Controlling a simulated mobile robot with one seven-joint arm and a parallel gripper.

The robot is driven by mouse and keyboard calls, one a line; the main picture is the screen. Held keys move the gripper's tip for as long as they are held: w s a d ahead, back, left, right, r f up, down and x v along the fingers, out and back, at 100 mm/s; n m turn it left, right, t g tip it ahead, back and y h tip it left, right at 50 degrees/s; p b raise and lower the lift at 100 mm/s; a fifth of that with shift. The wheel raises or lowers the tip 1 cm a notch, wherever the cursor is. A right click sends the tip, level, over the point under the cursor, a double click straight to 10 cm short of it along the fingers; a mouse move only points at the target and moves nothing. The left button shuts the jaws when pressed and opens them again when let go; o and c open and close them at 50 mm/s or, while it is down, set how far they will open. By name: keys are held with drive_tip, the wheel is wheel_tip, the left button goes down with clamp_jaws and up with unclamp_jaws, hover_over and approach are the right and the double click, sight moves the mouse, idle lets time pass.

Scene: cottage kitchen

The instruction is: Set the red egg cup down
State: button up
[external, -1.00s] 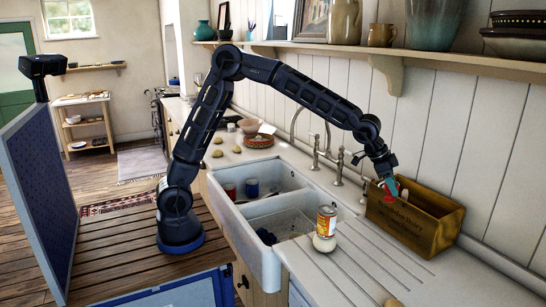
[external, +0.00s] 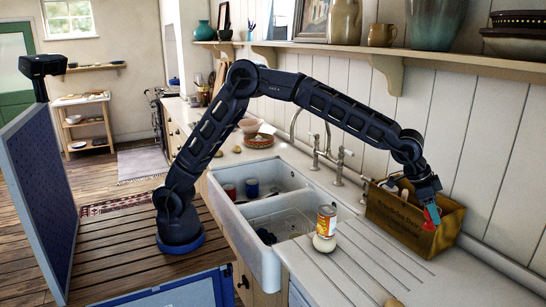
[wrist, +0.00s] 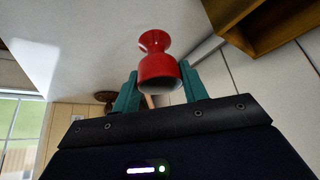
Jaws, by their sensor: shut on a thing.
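The red egg cup (wrist: 157,66) is held between the two teal fingers of my gripper (wrist: 161,88) in the wrist view, with its wide open end toward the palm. In the external view the egg cup (external: 431,217) shows small at my gripper (external: 432,213), against the right part of a wooden crate (external: 395,218). I cannot tell whether it is over the crate or in front of its wall. The crate's edge (wrist: 262,35) shows at the upper right of the wrist view, apart from the cup.
A can (external: 326,221) and a pale round thing (external: 324,243) stand by the double sink (external: 262,268). The ribbed counter (external: 375,262) in front of the crate is mostly clear. The tap (external: 316,150) and wall shelf (external: 350,53) are behind and above.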

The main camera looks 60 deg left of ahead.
drive_tip(key=shift+s+d, duration=0.1)
drive_tip(key=shift+d, duration=0.15)
drive_tip(key=shift+f, duration=0.4)
wheel_tip(320, 180, down, 19)
drive_tip(key=shift+f, duration=0.1)
drive_tip(key=shift+f, duration=0.1)
drive_tip(key=o, duration=1)
drive_tip(key=shift+r, duration=0.2)
drive_tip(key=v, duration=1.2)
